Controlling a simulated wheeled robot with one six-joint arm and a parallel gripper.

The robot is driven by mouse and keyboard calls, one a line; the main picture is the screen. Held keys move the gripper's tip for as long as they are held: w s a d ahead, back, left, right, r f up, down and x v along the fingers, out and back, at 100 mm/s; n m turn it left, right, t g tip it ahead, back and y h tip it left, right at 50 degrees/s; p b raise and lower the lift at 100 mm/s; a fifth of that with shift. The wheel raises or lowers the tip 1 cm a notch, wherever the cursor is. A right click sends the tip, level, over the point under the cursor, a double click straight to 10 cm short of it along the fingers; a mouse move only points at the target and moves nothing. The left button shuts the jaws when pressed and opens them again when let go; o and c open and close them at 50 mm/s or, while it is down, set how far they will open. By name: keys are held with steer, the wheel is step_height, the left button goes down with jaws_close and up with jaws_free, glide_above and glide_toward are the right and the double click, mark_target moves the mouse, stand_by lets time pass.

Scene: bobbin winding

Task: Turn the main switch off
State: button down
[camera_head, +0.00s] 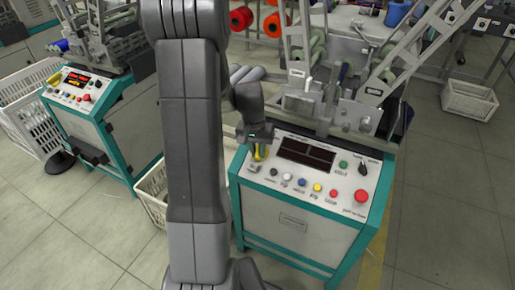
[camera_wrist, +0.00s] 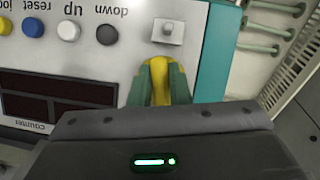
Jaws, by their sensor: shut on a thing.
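The yellow handle of the main switch (camera_head: 263,153) sits at the upper left of the sloping control panel (camera_head: 262,183), beside the dark displays. My gripper (camera_head: 257,146) reaches down to it from above. In the wrist view the yellow handle (camera_wrist: 160,66) is between the green fingers of my gripper (camera_wrist: 160,78), which are shut on it. The handle points up and down in that view; its lower part and base are partly hidden by my fingers. No lit digits show on the displays (camera_head: 306,154).
Several coloured buttons run along the panel, with a red button (camera_head: 361,196) at the right and a black knob (camera_head: 362,168) above it. A grey toggle (camera_wrist: 169,31) is close to the handle. Another machine (camera_head: 76,87) with lit displays and a white basket (camera_head: 152,193) stand left.

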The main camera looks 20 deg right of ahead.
steer(key=shift+n+g+h, duration=0.3)
steer(key=shift+n+h, duration=0.2)
steer(key=shift+n, duration=1)
steer(key=c, duration=1.4)
jaws_free()
steer(key=shift+o, duration=0.2)
steer(key=p+v, duration=0.3)
steer(key=v, duration=1)
steer(key=shift+r, duration=0.4)
steer(key=shift+a, duration=0.1)
